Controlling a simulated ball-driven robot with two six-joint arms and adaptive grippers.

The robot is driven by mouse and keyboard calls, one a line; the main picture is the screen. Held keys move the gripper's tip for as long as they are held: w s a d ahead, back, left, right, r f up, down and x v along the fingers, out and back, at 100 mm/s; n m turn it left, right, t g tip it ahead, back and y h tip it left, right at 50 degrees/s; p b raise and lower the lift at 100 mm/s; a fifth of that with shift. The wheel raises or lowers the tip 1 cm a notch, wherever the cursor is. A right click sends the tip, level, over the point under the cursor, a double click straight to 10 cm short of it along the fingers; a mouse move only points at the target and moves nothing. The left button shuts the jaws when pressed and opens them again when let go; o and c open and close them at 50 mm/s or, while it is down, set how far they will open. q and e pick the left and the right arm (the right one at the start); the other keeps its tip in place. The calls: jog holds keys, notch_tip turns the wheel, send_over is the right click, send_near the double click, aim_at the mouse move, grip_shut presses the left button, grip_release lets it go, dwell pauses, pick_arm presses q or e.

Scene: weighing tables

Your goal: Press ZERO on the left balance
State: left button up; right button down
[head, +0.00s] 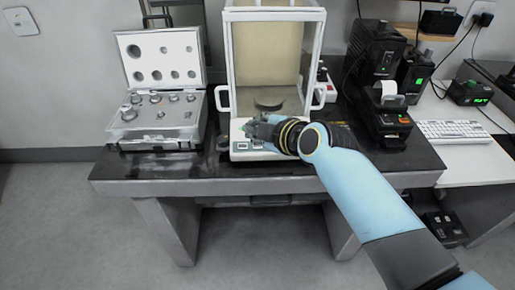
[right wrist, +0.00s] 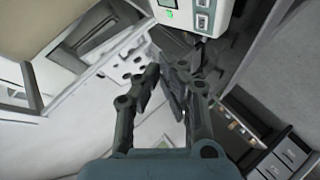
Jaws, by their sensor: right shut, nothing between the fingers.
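The balance is a white unit with a glass draft shield (head: 232,60) and a dark round pan (head: 268,103) inside. Its front panel (head: 242,154) carries a small display and buttons, partly covered by my right gripper. My right gripper (head: 256,130) is shut and empty, at the front of the balance just above the panel. In the right wrist view the gripper (right wrist: 166,78) points toward the scene, with the balance's panel (right wrist: 187,20), green display and grey buttons at the top. I cannot tell whether a fingertip touches a button. My left gripper is out of view.
An open case of weights (head: 160,135) stands left of the balance on the dark table (head: 150,168). Black instruments with a printer (head: 388,112) stand to the right. A keyboard (head: 450,130) lies on the white side table.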

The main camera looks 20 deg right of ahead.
aim_at(257, 146)
jog(key=f+b, duration=0.1)
jog(key=f, duration=0.1)
jog(key=w+f+b, duration=0.1)
jog(key=f+b, duration=0.1)
jog(key=w+f+b, duration=0.1)
jog(key=f+b, duration=0.1)
jog(key=shift+d, duration=0.3)
jog(key=shift+w+f+b, duration=0.15)
jog(key=shift+f+b, duration=0.05)
jog(key=shift+b, duration=0.15)
dwell(0.8)
jog(key=shift+w+d+f+b, duration=0.1)
jog(key=shift+w+f+b, duration=0.05)
jog(key=shift+f+b, duration=0.3)
jog(key=shift+w+f+b, duration=0.1)
jog(key=shift+f+b, duration=0.15)
jog(key=shift+b, duration=0.2)
dwell(0.5)
jog(key=shift+r, duration=0.1)
jog(key=shift+s+r+p, duration=0.3)
jog(key=shift+r+p, duration=0.35)
jog(key=shift+p, duration=0.05)
